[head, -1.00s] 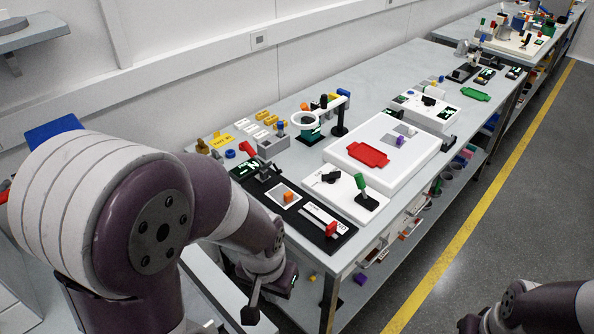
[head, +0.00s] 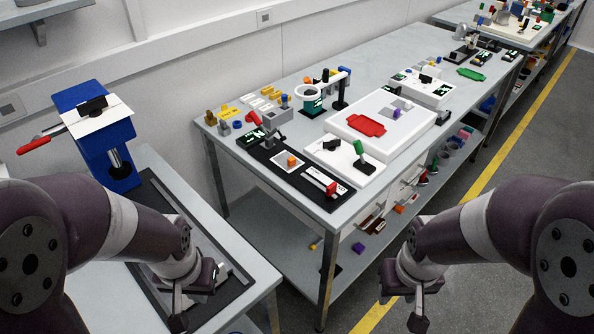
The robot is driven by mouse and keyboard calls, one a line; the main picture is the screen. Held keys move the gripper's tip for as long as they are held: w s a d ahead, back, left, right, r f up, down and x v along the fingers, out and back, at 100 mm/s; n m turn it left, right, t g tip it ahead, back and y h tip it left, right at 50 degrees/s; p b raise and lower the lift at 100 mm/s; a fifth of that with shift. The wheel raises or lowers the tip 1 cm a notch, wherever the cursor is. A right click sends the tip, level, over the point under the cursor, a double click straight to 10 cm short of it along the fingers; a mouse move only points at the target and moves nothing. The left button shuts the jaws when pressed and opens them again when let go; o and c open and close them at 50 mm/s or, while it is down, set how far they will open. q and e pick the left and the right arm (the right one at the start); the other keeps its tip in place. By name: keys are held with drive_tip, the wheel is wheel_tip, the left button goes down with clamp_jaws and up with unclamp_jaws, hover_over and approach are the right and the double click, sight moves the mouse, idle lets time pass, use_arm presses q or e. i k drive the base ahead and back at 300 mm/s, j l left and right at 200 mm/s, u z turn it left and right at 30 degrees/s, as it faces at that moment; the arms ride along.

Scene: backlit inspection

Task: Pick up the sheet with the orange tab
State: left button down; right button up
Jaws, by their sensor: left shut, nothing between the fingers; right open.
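A small white sheet (head: 283,166) with an orange tab (head: 292,159) lies on the black mat (head: 262,157) at the near left part of the long grey table (head: 222,139). It is small, so its details are unclear. My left gripper (head: 178,318) is low at the left, over the nearer bench, shut and empty. My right gripper (head: 418,322) is low at the right, over the floor in front of the long table, and open. Both grippers are well apart from the sheet.
A blue press with a red lever (head: 104,150) stands on the nearer bench (head: 160,165). Beside the sheet are a red-handled slider (head: 331,188), a white box with a green lever (head: 358,150) and a white platform with a red plate (head: 367,125). A floor gap separates the benches.

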sight(288, 161)
drive_tip(key=l, duration=0.3)
drive_tip(key=i+l, duration=0.2)
drive_tip(key=l, duration=0.15)
drive_tip(key=i+l+u, duration=0.1)
drive_tip(key=i+l, duration=0.3)
drive_tip(key=l, duration=0.35)
drive_tip(key=i+l+u, duration=0.1)
drive_tip(key=i+l, duration=0.15)
drive_tip(key=i+j, duration=0.15)
drive_tip(key=i, duration=0.2)
drive_tip(key=u, duration=0.05)
